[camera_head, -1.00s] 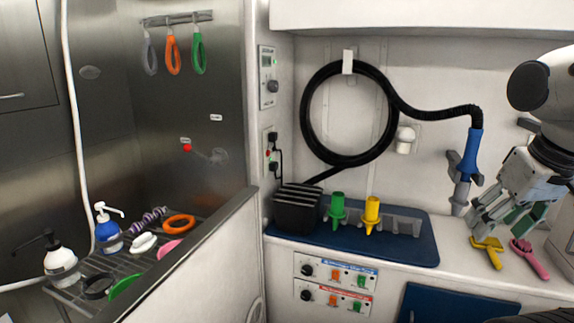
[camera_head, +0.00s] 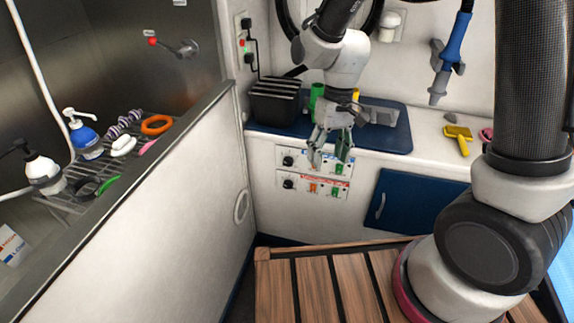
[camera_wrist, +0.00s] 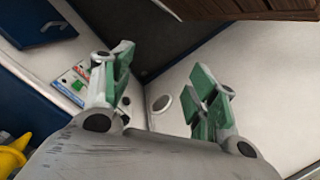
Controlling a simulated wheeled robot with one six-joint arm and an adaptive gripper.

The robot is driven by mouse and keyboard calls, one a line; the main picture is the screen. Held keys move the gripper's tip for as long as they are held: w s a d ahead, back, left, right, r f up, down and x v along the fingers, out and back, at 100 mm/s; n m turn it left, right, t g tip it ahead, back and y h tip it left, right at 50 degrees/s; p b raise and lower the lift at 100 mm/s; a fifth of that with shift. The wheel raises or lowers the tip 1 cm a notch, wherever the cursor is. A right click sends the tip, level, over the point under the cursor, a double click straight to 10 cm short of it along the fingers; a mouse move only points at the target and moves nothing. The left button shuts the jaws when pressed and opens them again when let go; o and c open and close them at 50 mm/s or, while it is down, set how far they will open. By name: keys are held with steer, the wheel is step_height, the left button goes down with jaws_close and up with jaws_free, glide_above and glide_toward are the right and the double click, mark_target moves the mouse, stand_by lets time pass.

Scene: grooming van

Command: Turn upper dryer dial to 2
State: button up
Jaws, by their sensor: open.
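The upper dryer panel (camera_head: 312,161) with a blue label strip is on the cabinet front below the counter. Its black dial (camera_head: 287,160) is at the panel's left end; its setting is too small to read. The lower panel (camera_head: 313,187) with a red strip and a similar dial (camera_head: 288,184) sits just below. My gripper (camera_head: 329,163) is open and empty, pointing down in front of the upper panel, right of its dial, and covers part of the panel. In the wrist view the panels (camera_wrist: 73,80) show beside the left finger of my gripper (camera_wrist: 160,97).
A blue mat (camera_head: 395,140) on the counter holds a black dryer box (camera_head: 275,104) and nozzles. A blue cabinet door (camera_head: 392,199) is right of the panels. A white partition (camera_head: 150,215) stands at left. A slatted wooden platform (camera_head: 310,292) lies below.

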steer(key=w+a+f+m+t, duration=0.1)
steer(key=w+a+f, duration=0.1)
steer(key=a+f, duration=0.65)
steer(key=w+a+f+t, duration=0.2)
steer(key=w+a+f, duration=0.1)
steer(key=f, duration=1)
steer(key=w+a+f+m+t, duration=0.1)
steer(key=w+a+f, duration=0.1)
steer(key=a+f, duration=0.6)
steer(key=m+t+h, duration=0.6)
steer(key=t+h, duration=0.1)
steer(key=t, duration=0.8)
glide_toward(287, 163)
steer(key=x, duration=0.9)
steer(key=shift+w+d+f, duration=0.1)
steer(key=shift+w+d, duration=0.05)
steer(key=c, duration=1)
